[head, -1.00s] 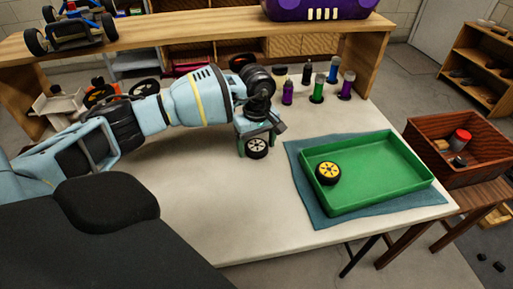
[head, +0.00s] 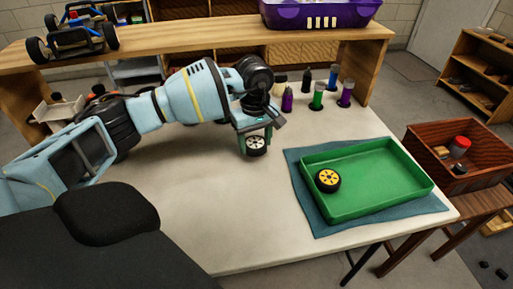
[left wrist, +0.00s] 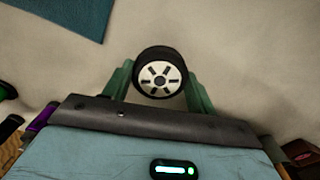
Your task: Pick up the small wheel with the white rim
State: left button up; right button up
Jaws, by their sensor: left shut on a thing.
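The small wheel with the white rim (head: 256,145) has a black tyre and white spokes. It is between the fingers of my left gripper (head: 254,137), which is shut on it. In the left wrist view the wheel (left wrist: 160,73) sits between the two green fingers (left wrist: 160,82), rim facing the camera. I cannot tell for sure whether it is clear of the white table (head: 210,190). My right gripper is not in view.
A green tray (head: 385,190) on a blue cloth (head: 318,215) holds a yellow-rimmed wheel (head: 327,180). Several bottles (head: 317,95) stand behind my left gripper. A wooden crate (head: 458,150) is at the right. The table's front is clear.

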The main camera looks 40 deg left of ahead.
pick_arm(q)
jog(key=s+a, duration=0.3)
jog(key=a, duration=0.1)
jog(key=s+a, duration=0.3)
jog(key=s, duration=0.1)
jog(key=s+a+r+b, duration=0.1)
jog(key=s+a, duration=0.2)
jog(key=a, duration=0.1)
jog(key=shift+s+a, duration=0.3)
